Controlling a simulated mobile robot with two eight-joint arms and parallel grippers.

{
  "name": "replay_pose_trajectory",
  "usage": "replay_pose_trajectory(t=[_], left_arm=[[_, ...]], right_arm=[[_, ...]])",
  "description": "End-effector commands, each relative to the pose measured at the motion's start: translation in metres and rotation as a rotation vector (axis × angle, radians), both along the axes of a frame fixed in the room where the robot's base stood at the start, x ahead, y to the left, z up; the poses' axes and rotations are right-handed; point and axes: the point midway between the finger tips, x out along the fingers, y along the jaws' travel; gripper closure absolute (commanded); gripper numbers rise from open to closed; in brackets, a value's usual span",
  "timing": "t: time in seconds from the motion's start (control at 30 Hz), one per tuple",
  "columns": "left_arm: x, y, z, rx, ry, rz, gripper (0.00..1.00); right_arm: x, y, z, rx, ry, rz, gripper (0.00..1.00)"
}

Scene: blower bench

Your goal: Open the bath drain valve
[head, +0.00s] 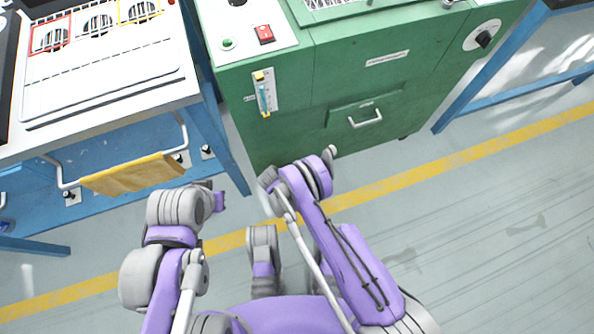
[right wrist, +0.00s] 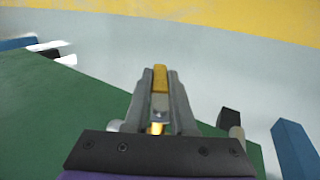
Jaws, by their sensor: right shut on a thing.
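In the right wrist view, my right gripper (right wrist: 156,88) is shut on a yellow handle (right wrist: 160,78) that shows between its two grey fingers. It appears to be the drain valve's lever. A brass-coloured part (right wrist: 156,128) shows below it, near the green surface. The rest of the valve is hidden by the gripper. The green cabinet (head: 340,100) stands ahead in the head view. My right arm reaches to its lower front edge, and its gripper is hidden there. My left arm's end (head: 212,198) is beside the cabinet's lower left, apart from it; its jaws cannot be made out.
The cabinet carries a level gauge (head: 264,93), a red switch (head: 265,34), a drawer handle (head: 366,119) and a dial (head: 484,38). A blue bench (head: 100,115) with a yellow cloth (head: 133,174) on a rail stands left. The floor (head: 500,215) at right is clear.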

Motion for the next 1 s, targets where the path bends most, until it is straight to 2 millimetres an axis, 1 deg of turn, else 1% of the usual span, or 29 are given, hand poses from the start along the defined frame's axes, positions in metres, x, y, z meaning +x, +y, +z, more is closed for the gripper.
replay_pose_trajectory(t=[0.33,0.37,0.5,0.83,0.93,1.0], left_arm=[[0.000,0.000,0.000,0.000,0.000,0.000,1.00],[0.000,0.000,0.000,0.000,0.000,0.000,1.00],[0.000,0.000,0.000,0.000,0.000,0.000,1.00],[0.000,0.000,0.000,0.000,0.000,0.000,1.00],[0.000,0.000,0.002,0.000,0.001,0.000,1.00],[-0.001,0.000,0.005,0.000,0.001,0.000,1.00]], right_arm=[[0.001,-0.001,0.000,-0.016,-0.007,-0.001,1.00],[0.001,-0.001,0.000,-0.016,-0.007,-0.001,0.71],[0.001,-0.001,0.000,-0.015,-0.006,0.000,0.46],[0.000,0.000,0.002,-0.014,-0.005,0.000,0.46],[-0.001,0.005,0.011,-0.014,-0.006,0.002,0.46],[-0.003,0.010,0.021,-0.013,-0.005,0.003,0.46]])
